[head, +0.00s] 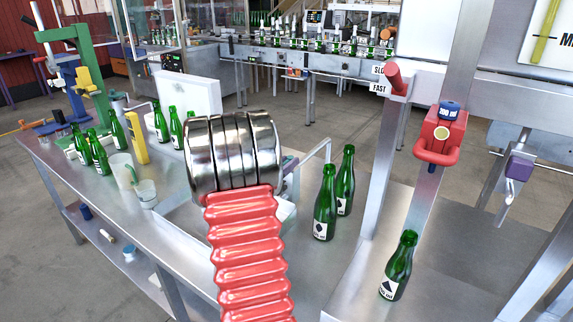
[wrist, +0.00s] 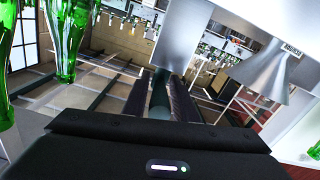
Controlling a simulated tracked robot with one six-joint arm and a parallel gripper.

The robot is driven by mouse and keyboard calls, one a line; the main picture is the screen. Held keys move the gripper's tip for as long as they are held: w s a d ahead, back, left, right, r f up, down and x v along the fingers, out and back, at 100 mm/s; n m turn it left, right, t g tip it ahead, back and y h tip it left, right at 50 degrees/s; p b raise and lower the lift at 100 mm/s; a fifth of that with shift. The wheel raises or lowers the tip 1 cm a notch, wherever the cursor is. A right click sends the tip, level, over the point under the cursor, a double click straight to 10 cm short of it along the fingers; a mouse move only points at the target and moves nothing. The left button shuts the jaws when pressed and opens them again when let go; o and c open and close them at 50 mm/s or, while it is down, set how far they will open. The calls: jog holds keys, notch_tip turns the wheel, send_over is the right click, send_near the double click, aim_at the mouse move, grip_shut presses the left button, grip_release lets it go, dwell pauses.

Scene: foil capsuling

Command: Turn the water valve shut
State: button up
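A small fitting with a purple body (head: 518,166) and a grey metal lever hanging down sits at the right of the head view. It may be the water valve, but no label on it can be read. My gripper (wrist: 162,138) shows in the wrist view as a dark body across the bottom with a small lit indicator. In the head view my gripper cannot be made out behind the chrome rings and red bellows in front. The purple fitting cannot be made out in the wrist view.
A red handle (head: 394,78) stands by SLOW and FAST labels. A red clamp-like unit with a blue knob (head: 447,111) is right of it. Green bottles stand on the steel bench (head: 110,190), and one bottle (head: 398,266) stands near the front. Bottles (wrist: 68,40) hang close at left in the wrist view.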

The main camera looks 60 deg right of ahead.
grip_shut()
jog(key=shift+w+a+t, duration=0.1)
jog(key=shift+w+t, duration=0.1)
jog(key=shift+t, duration=0.1)
